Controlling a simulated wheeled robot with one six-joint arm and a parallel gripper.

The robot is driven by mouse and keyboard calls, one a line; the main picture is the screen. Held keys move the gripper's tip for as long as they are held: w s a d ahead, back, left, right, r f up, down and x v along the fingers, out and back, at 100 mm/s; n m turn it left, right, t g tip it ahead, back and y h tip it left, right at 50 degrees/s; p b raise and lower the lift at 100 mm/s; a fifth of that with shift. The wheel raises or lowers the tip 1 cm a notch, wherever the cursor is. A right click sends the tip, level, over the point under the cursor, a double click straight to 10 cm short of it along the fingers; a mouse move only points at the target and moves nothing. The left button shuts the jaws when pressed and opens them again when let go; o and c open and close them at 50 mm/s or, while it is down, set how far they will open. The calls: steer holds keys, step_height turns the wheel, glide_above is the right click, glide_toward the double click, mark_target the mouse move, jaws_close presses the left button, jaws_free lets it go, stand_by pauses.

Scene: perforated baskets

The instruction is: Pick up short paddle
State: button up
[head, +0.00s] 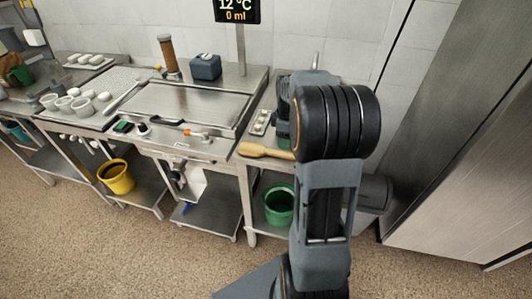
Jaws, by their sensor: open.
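A light wooden paddle (255,149) lies on the front edge of the metal counter, just left of my arm. Its rounded wide end points left, and its right end passes behind my arm and is hidden. It is the only wooden paddle I can make out; I cannot tell its full length. My arm stands in front of the counter at the right and hides part of the worktop. My gripper cannot be made out behind the arm.
A steel tray-like worktop (185,103) fills the counter's middle. A green bucket (279,204) and a yellow bucket (117,177) stand below. A metal cabinet (465,140) closes the right side. The front floor is clear.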

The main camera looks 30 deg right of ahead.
mark_target(284, 153)
steer(key=shift+a+f, duration=0.15)
steer(key=shift+f, duration=3.05)
steer(key=shift+c, duration=0.5)
jaws_close()
